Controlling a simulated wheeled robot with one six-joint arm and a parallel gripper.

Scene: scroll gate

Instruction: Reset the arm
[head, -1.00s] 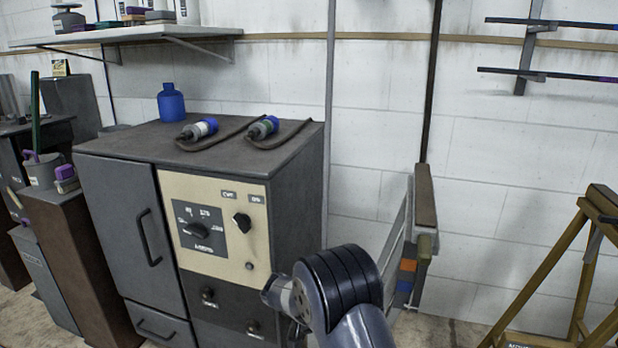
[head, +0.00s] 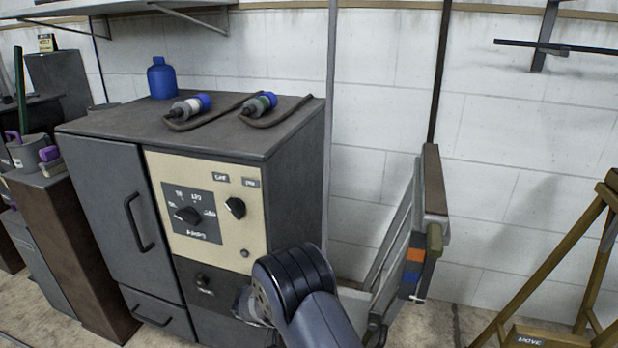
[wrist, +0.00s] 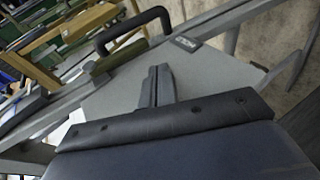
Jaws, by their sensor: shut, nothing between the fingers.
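My gripper (wrist: 157,86) shows in the wrist view with its two dark fingers together and nothing between them. Its fingertips lie in front of a flat grey panel (wrist: 215,75); I cannot tell whether they touch it. A black handle (wrist: 133,30) stands beyond the fingers, beside an olive-green part (wrist: 118,60). In the head view my dark arm rises at the bottom centre, in front of the lower right of a grey cabinet (head: 290,175). I cannot make out the fingers there.
The cabinet has a cream control panel (head: 208,212) with a dial. Two blue-capped torches (head: 188,106) (head: 259,104) and a blue bottle (head: 163,78) are on top. A grey folding frame (head: 400,235) stands right of my arm; a wooden trestle (head: 560,265) is at far right.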

